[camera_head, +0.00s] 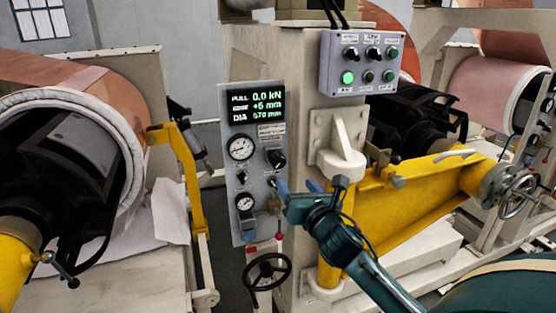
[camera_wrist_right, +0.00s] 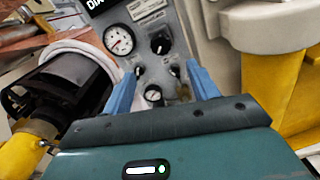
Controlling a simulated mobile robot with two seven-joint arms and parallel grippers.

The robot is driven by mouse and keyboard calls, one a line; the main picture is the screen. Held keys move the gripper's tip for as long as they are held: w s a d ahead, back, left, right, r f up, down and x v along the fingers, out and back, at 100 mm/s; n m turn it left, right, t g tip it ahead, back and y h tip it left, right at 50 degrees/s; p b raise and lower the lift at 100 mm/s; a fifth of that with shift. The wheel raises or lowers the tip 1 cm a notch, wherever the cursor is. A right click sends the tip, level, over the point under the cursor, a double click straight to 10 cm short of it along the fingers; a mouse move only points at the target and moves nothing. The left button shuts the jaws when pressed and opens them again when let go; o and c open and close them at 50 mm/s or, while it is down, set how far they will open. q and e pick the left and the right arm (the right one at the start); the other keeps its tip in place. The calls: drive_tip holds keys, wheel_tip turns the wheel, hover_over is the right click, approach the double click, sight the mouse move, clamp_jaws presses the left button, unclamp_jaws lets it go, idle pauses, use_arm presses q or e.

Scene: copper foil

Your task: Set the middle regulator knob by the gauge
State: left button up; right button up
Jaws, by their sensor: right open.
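The grey control panel (camera_head: 262,222) stands left of centre in the head view. It carries an upper round gauge (camera_head: 241,147) and a lower, smaller gauge (camera_head: 245,202). A large black knob (camera_head: 276,158) sits right of the upper gauge, and a small black knob (camera_head: 242,177) sits between the gauges. The gauges and knobs also show in the right wrist view; I cannot tell for certain which knob is the middle regulator. My right gripper (camera_head: 298,185) has blue fingers, open and empty, in front of the panel's lower right. My left gripper is not in view.
A display (camera_head: 256,106) tops the panel. A grey button box (camera_head: 360,62) hangs upper right. A black handwheel (camera_head: 267,271) sits below the panel. A yellow arm (camera_head: 183,170) with copper roll (camera_head: 75,75) stands left; a yellow beam (camera_head: 410,205) lies right.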

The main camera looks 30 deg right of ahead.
sight(280, 163)
drive_tip(key=p+x, duration=0.1)
drive_tip(key=x, duration=1.2)
drive_tip(key=shift+d+p, duration=0.1)
drive_tip(key=shift+p, duration=0.3)
drive_tip(key=shift+c, duration=0.3)
drive_tip(key=c, duration=0.9)
